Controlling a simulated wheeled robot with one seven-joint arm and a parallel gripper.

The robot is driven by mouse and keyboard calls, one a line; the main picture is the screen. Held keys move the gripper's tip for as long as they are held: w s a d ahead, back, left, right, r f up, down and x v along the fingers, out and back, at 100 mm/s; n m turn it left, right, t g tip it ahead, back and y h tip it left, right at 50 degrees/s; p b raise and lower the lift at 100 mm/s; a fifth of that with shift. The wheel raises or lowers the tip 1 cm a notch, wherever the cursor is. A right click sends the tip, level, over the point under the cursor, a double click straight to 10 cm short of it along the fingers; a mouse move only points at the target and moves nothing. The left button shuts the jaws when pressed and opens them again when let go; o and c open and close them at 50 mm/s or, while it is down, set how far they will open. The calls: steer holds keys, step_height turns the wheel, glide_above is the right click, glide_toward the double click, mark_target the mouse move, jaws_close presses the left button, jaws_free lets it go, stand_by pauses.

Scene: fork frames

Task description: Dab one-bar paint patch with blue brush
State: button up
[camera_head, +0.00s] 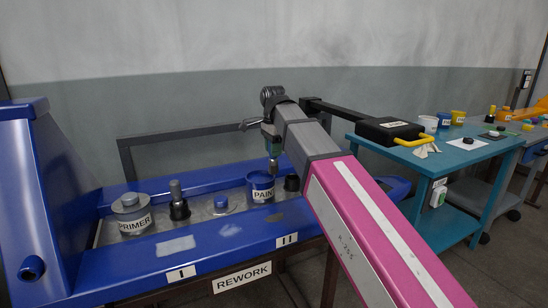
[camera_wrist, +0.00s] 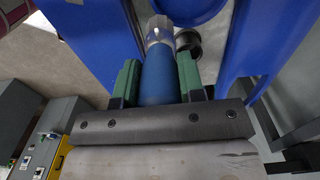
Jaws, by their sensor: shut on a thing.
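My gripper (camera_head: 271,145) is above the rear of the blue bench, over the blue PAINT can (camera_head: 262,188). In the wrist view its green fingers (camera_wrist: 158,85) are shut on the blue brush (camera_wrist: 158,78), whose handle is blue with a pale metallic band at its far end. The brush tip shows small in the head view, just above the can; whether it touches the can is unclear. The one-bar label (camera_head: 181,273) is on the bench front, with a grey patch (camera_head: 175,246) above it.
A grey PRIMER can (camera_head: 132,220) and a brush in a black holder (camera_head: 179,207) stand left. A small blue-capped item (camera_head: 221,205) sits between holder and PAINT can. A dark empty-looking holder (camera_head: 291,183) is right of the can. A teal table (camera_head: 470,155) stands right.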

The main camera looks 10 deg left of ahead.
steer(key=w+a+r, duration=0.2)
steer(key=a, duration=0.4)
steer(key=shift+s+d+f, duration=0.1)
steer(key=shift+d+f, duration=0.05)
steer(key=shift+f, duration=1.25)
steer(key=shift+s+d+f, duration=0.1)
steer(key=shift+d+f, duration=0.05)
steer(key=shift+f, duration=1.2)
steer(key=shift+f, duration=0.55)
step_height(320, 180, up, 7)
stand_by(1.2)
stand_by(0.4)
